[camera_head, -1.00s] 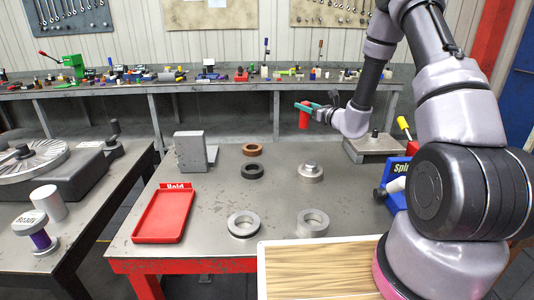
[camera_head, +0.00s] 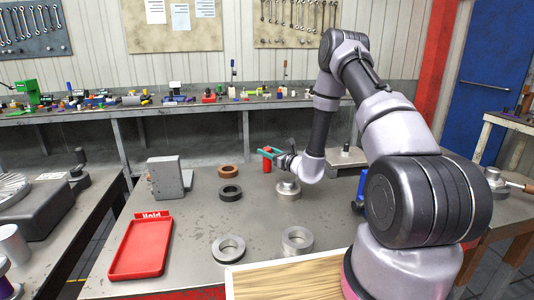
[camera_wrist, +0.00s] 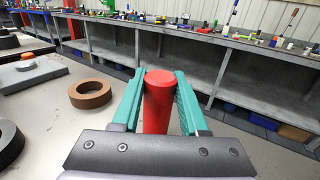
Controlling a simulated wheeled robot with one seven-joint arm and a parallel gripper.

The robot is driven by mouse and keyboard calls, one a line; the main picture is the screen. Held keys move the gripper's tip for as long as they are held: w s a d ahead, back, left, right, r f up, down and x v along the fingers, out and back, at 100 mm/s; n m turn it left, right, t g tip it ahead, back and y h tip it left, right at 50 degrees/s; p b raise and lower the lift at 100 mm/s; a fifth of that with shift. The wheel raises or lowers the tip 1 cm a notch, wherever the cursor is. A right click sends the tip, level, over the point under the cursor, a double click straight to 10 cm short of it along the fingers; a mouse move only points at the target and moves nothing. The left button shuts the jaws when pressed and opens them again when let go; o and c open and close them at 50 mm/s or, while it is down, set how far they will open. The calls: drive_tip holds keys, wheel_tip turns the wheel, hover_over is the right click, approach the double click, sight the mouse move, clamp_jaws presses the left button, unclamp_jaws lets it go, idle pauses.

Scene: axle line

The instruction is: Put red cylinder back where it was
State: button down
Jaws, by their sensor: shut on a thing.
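The red cylinder (camera_head: 267,160) is upright between the teal fingers of my gripper (camera_head: 270,152) in the head view. The wrist view shows the red cylinder (camera_wrist: 158,100) with a teal finger of my gripper (camera_wrist: 159,95) on each side, shut on it. My gripper is over the far part of the grey table, right of the brown ring (camera_head: 228,171). Whether the cylinder's bottom touches the table cannot be told. The brown ring (camera_wrist: 90,93) is to the left in the wrist view.
A red "Hold" tray (camera_head: 140,248) lies at the front left of the table. A black ring (camera_head: 230,192), a stepped metal piece (camera_head: 288,189) and two steel rings (camera_head: 228,248) (camera_head: 297,240) stand around. A grey angle block (camera_head: 168,177) is at the left.

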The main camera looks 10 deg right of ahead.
drive_tip(key=shift+f, duration=0.15)
drive_tip(key=shift+c, duration=2.2)
unclamp_jaws()
drive_tip(key=shift+f, duration=0.1)
